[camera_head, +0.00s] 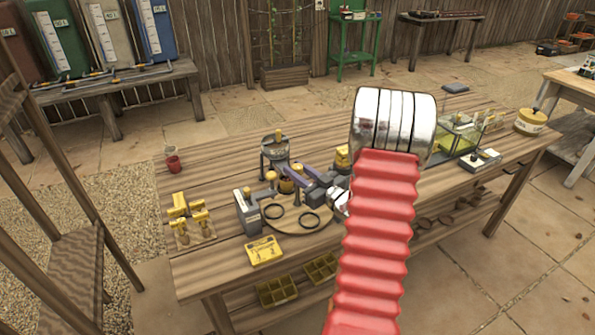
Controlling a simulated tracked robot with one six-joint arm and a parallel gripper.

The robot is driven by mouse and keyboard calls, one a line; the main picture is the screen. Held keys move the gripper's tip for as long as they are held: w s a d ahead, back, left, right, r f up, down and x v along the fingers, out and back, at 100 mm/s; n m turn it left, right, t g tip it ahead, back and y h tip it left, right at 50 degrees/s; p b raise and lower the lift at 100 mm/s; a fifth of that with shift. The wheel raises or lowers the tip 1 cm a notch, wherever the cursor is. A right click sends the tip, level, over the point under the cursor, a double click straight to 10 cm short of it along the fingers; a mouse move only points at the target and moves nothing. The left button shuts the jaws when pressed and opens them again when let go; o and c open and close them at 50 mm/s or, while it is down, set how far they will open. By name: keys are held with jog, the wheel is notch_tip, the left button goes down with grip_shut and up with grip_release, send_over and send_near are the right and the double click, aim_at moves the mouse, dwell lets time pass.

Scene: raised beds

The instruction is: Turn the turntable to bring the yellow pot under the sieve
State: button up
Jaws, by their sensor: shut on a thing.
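A round brown wooden disc (318,232), which looks like the turntable, lies on the workbench, partly hidden by my arm. I cannot tell whether this piece is the yellow pot or a knob on the turntable. A grey round vessel on legs (275,147), possibly the sieve, stands just behind the fingertips. Another yellow thing (342,155) shows behind them, partly covered by my arm.
A glass box (459,137) and yellow tub (530,122) stand right.

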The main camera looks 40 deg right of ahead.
jog(key=o, duration=1.1)
jog(key=shift+c, duration=0.2)
jog(key=shift+s, duration=0.1)
jog(key=s, duration=1.3)
jog(key=shift+s+a, duration=0.2)
jog(key=shift+s, duration=0.15)
